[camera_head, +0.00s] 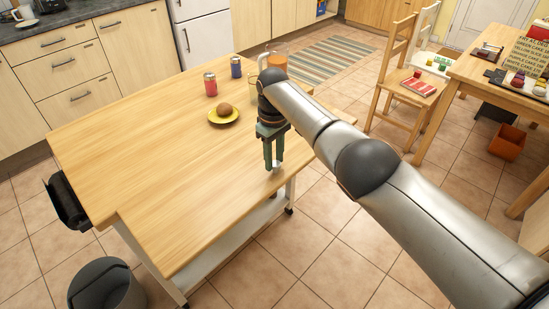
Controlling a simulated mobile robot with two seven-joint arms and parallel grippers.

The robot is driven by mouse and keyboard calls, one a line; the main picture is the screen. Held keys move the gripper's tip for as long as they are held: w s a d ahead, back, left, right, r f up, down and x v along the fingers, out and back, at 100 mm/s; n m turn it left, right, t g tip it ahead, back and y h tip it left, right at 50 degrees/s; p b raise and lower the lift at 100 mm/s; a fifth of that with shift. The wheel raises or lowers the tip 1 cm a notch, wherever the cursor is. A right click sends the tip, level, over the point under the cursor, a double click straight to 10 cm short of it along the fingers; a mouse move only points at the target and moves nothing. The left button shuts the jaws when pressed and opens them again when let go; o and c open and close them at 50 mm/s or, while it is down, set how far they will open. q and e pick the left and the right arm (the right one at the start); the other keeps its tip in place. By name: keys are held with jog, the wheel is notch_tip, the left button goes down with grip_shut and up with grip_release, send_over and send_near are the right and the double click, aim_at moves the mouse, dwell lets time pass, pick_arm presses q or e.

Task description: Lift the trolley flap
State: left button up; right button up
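The trolley (165,150) has a pale wooden top and a white lower frame on castors. I cannot make out a separate flap for certain; a strip of wood (345,117) shows at its far right side, partly behind my arm. My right gripper (273,166) points down at the trolley's right edge, its two teal fingers close together. A small pale piece shows at the fingertips; I cannot tell whether it is held. My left gripper is not in view.
A yellow plate (224,119) with a bun (225,109), a red can (210,84), a blue can (236,67) and an orange container (278,62) stand on the trolley. A grey bin (105,285) stands at the near left. A chair (398,82) stands at the right. Tiled floor is free between.

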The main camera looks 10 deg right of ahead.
jog(key=o, duration=0.4)
jog(key=shift+c, duration=0.2)
jog(key=shift+r, duration=0.5)
notch_tip(320, 180, up, 12)
jog(key=shift+f, duration=0.25)
jog(key=shift+a, duration=0.1)
